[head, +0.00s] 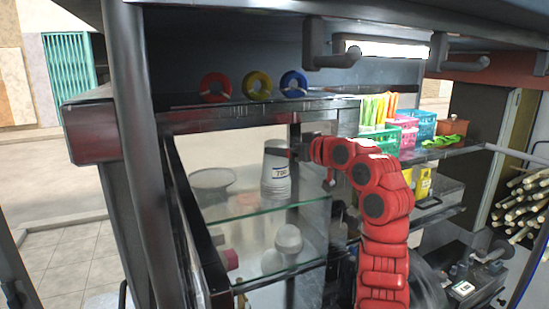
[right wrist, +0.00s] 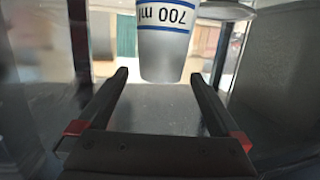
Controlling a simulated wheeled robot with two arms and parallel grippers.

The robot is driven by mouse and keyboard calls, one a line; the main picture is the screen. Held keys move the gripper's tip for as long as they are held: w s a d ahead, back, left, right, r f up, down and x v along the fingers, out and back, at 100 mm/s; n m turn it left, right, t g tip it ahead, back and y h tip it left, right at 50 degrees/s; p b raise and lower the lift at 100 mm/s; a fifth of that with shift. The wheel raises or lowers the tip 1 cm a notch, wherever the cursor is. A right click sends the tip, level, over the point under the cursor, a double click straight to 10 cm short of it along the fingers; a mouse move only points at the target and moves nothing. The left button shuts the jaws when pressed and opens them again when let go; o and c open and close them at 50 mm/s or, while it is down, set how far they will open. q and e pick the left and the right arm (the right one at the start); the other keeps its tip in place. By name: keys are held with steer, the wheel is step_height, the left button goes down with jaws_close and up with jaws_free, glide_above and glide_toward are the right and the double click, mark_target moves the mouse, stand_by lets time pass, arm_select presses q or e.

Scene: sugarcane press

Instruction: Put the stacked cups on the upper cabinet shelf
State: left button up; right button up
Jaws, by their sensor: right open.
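In the head view the right gripper (head: 290,152) is beside the stack's top. My left gripper is not in view.
White rounded items (head: 288,240) sit below the glass shelf. Red, yellow and blue rings (head: 257,86) stand on the cabinet top. Colored baskets (head: 382,138) are at the right. A dark frame post (head: 130,100) rises at the left.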

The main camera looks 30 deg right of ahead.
steer(key=b+v, duration=0.1)
steer(key=v, duration=0.3)
steer(key=shift+s, duration=0.2)
stand_by(0.3)
